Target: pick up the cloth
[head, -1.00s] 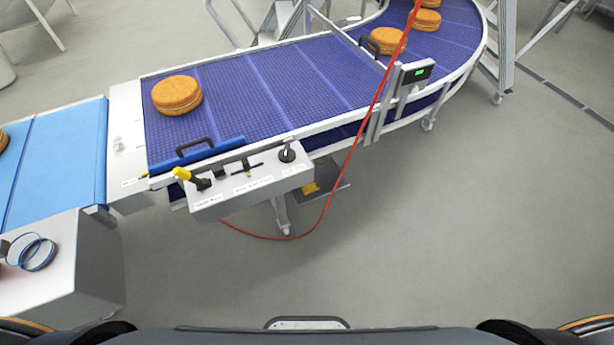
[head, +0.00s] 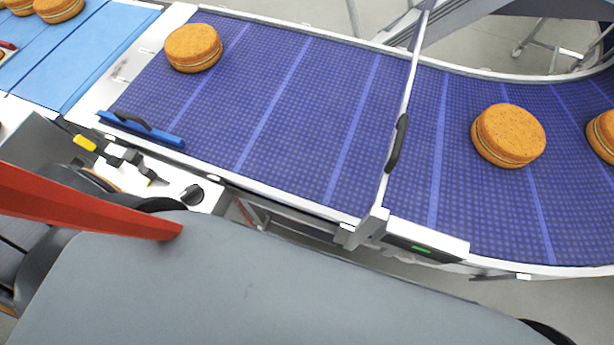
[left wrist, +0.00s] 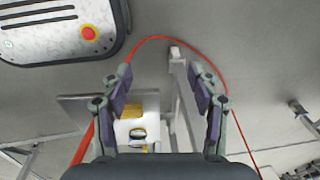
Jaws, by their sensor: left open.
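In the left wrist view a small yellow-orange patch (left wrist: 132,112), which may be the cloth, lies low down on a pale surface between my left gripper's fingers and nearer the left one. It is small and its shape is hard to make out. My left gripper (left wrist: 160,74) is open, with nothing between its fingertips. In the head view no cloth shows; my grey body covers the floor below the conveyor. My right gripper is in neither view.
A red bar (head: 80,205) crosses the lower left. A red hose (left wrist: 150,39) curves around my left gripper.

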